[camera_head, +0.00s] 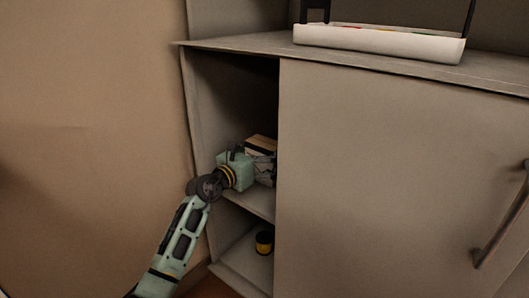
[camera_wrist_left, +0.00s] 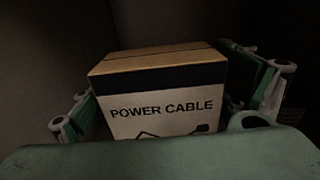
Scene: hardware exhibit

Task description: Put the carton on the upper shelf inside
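The carton, a tan-topped box with a dark band and a white face reading "POWER CABLE" (camera_wrist_left: 165,105), is inside the open left bay of the cabinet. In the head view the carton (camera_head: 262,143) shows at the upper shelf (camera_head: 255,200), partly hidden by my left gripper (camera_head: 264,165) and the cabinet door. My left gripper's fingers stand on both sides of the carton. Whether both press on it, and whether its base rests on the shelf, I cannot tell. My right gripper is not in view.
A black and yellow cylinder (camera_head: 264,242) stands on the lower shelf. A closed grey door panel (camera_head: 390,180) with a dark handle (camera_head: 500,220) borders the opening on the right. A white tray (camera_head: 380,42) sits on the cabinet top. The left side panel (camera_head: 200,120) borders the bay.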

